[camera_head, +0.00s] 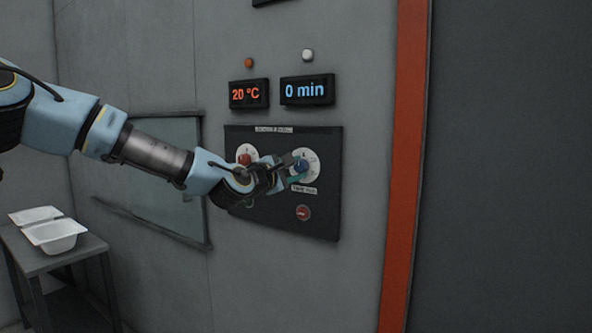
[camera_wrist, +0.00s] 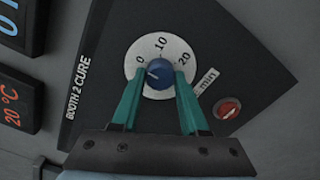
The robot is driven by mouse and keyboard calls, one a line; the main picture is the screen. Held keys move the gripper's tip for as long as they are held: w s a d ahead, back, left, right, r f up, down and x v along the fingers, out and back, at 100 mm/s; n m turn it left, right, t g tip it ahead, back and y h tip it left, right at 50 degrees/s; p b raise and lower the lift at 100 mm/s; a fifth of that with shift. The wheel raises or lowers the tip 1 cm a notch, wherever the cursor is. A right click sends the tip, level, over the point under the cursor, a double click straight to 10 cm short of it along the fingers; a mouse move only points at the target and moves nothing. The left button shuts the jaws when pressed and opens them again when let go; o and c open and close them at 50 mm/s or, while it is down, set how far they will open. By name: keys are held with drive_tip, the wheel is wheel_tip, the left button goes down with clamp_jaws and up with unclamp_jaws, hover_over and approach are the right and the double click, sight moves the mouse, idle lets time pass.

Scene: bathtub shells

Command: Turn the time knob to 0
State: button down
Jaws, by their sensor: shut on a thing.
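The time knob is a blue knob (camera_wrist: 160,74) on a white dial marked 0, 10 and 20. In the wrist view its pale pointer line is on the side of the 0 mark. The time display (camera_head: 306,90) reads "0 min". My gripper (camera_wrist: 160,80) has its two green fingers on either side of the blue knob and is shut on it. In the head view my gripper (camera_head: 292,170) reaches the panel from the left, and the blue knob (camera_head: 302,167) shows at its fingertips.
A red knob (camera_head: 244,158) on another white dial is partly behind my gripper. A red button (camera_head: 303,213) sits below the time dial. The temperature display (camera_head: 248,94) reads "20 °C". White tubs (camera_head: 55,236) stand on a table at lower left.

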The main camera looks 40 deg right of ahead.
idle(0.3)
drive_tip(key=shift+c, duration=2.1)
unclamp_jaws()
drive_tip(key=b+v, duration=0.3)
drive_tip(key=v, duration=0.7)
drive_tip(key=shift+a, duration=0.4)
